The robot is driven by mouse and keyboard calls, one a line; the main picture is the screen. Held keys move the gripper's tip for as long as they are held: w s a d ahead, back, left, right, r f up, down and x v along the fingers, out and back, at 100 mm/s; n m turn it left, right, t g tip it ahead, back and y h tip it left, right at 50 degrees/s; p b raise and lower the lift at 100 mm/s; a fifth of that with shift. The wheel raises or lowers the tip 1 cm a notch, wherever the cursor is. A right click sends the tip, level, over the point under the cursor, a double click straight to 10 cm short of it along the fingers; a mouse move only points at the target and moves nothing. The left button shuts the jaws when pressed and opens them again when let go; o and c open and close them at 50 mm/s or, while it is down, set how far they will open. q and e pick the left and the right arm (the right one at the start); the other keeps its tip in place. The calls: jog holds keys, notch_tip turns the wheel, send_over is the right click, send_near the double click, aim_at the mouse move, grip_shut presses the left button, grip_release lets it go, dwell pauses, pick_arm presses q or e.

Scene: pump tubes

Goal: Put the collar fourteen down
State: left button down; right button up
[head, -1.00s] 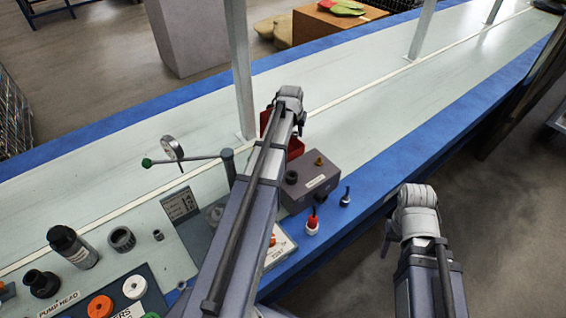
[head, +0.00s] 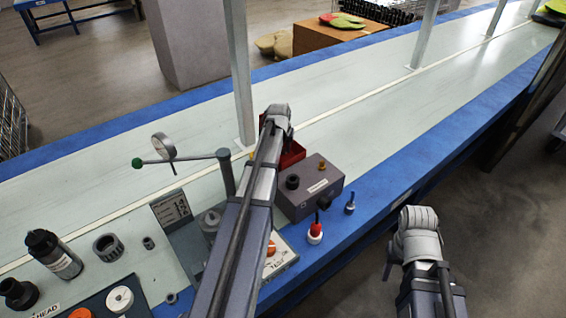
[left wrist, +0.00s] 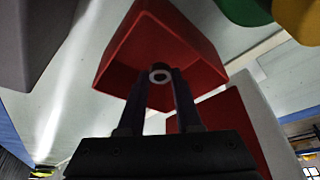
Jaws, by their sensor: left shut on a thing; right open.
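In the left wrist view my left gripper (left wrist: 160,84) is shut on a small grey ring-shaped collar (left wrist: 160,73) with a pale centre. The collar is in front of the red bin (left wrist: 140,45); I cannot tell whether it touches the bin. In the head view the red bin (head: 292,154) stands on the bench, partly behind my left wrist, which hides the left fingertips and the collar. My right gripper (head: 388,263) is open beyond the blue bench edge at the lower right, mostly hidden by its own wrist.
A grey box with knobs (head: 310,190) stands beside the red bin. A dial gauge (head: 163,147) on an arm, a black bottle (head: 53,253) and a dark ribbed ring (head: 108,247) are at left. The far belt is clear.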

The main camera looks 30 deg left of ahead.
aim_at(283, 154)
pick_arm(q)
jog(key=shift+f, duration=0.1)
notch_tip(283, 154, down, 4)
jog(key=b, duration=0.3)
jog(key=shift+r, duration=0.2)
jog(key=shift+b, duration=0.3)
jog(key=shift+f, duration=0.15)
jog(key=c, duration=0.6)
grip_release()
jog(key=shift+r, duration=0.2)
